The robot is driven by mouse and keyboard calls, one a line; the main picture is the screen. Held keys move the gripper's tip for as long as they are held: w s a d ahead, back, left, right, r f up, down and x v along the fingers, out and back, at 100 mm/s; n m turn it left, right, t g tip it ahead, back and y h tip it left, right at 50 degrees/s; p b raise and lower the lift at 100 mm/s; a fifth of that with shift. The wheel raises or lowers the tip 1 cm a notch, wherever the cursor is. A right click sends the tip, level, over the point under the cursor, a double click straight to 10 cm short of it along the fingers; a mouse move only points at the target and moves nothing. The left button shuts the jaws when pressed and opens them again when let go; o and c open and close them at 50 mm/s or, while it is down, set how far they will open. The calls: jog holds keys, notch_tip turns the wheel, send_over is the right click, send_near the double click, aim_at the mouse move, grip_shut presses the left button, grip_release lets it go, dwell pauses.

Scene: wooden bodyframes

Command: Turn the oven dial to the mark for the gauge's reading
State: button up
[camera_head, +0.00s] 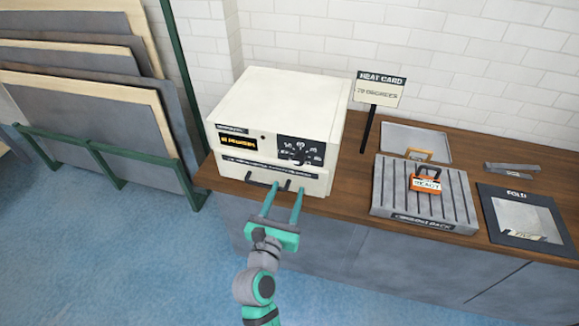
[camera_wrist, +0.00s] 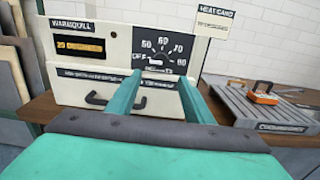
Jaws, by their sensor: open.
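The cream oven (camera_head: 285,95) stands on the wooden counter. Its amber-on-black gauge (camera_wrist: 80,47) shows a number and "DEGREES"; the digits are too blurred to read surely, perhaps 20. The black dial panel (camera_wrist: 162,48) carries OFF, 50, 60, 70 and 80 marks in an arc. The dial (camera_wrist: 156,61) is small at its middle; its pointer seems to lie toward OFF, but I cannot be sure. My gripper (camera_head: 284,188) is open and empty in front of the oven's lower front. In the wrist view its fingertips (camera_wrist: 159,76) reach up just below the dial, apparently apart from it.
A dark handle (camera_wrist: 112,98) sticks out from the oven's lower front. A heat card (camera_head: 379,90) on a post seems to read 70 degrees. Right of it are a ribbed rack (camera_head: 390,205) with an orange "READY" tag (camera_head: 425,183), a tray (camera_head: 403,137) and a dark-framed board (camera_head: 500,222).

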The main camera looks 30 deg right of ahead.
aim_at(298, 162)
jog(key=x, duration=1.1)
jog(key=shift+r, duration=0.1)
jog(key=shift+s, duration=0.1)
jog(key=c, duration=1)
jog(key=shift+c, duration=0.2)
